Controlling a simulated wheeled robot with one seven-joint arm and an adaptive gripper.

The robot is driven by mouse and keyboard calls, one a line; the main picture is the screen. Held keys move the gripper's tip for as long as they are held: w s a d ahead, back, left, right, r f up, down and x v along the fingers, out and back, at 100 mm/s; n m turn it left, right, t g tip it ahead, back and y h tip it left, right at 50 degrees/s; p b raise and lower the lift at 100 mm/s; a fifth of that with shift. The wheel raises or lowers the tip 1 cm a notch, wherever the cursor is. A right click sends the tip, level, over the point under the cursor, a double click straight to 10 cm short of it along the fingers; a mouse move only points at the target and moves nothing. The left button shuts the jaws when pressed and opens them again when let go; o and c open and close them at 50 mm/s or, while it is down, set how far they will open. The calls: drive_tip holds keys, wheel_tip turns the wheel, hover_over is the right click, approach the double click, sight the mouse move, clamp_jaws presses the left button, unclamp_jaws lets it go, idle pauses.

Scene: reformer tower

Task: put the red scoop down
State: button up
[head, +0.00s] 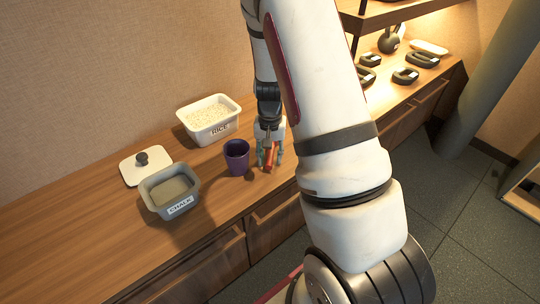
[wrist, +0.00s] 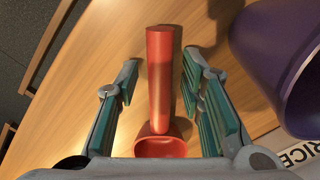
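The red scoop (wrist: 160,75) is between my gripper's fingers in the wrist view, with its bowl (wrist: 160,147) nearest the palm and its handle pointing away. My gripper (wrist: 161,62) is open, with a visible gap between the scoop and the finger pads on both sides. In the head view the scoop (head: 268,155) shows as a small red piece at my gripper (head: 270,163), low over the wooden counter (head: 80,230). I cannot tell whether the scoop touches the counter.
A purple cup (head: 237,158) stands just left of my gripper; it is close in the wrist view (wrist: 280,45). A white RICE tub (head: 222,131), grey CHALK tub (head: 178,208) and white lid (head: 130,168) are further left. Bare counter lies at the far left.

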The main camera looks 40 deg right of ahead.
wheel_tip(320, 180, up, 12)
drive_tip(key=p, duration=0.5)
drive_tip(key=s+a+r+n+y, duration=0.1)
drive_tip(key=s+a+r, duration=0.1)
drive_tip(key=a+r, duration=0.25)
drive_tip(key=s+a+r+n, duration=0.1)
drive_tip(key=s+a+r, duration=0.25)
drive_tip(key=r, duration=0.25)
drive_tip(key=s+a+r+n, duration=0.2)
drive_tip(key=s+a+r, duration=0.4)
drive_tip(key=s+r, duration=0.1)
drive_tip(key=s+a+r+n, duration=0.1)
drive_tip(key=s+a+n, duration=0.1)
drive_tip(key=s, duration=0.7)
drive_tip(key=s+a+r+n+h, duration=0.1)
drive_tip(key=s+a+r+n, duration=0.1)
drive_tip(key=s, duration=0.7)
drive_tip(key=shift+s+r, duration=0.15)
drive_tip(key=shift+r, duration=0.15)
wheel_tip(320, 180, up, 31)
drive_tip(key=t+p, duration=0.4)
drive_tip(key=p, duration=2.4)
drive_tip(key=shift+d+f+n+p, duration=0.2)
drive_tip(key=shift+d+n+p, duration=0.1)
drive_tip(key=shift+d+p, duration=0.1)
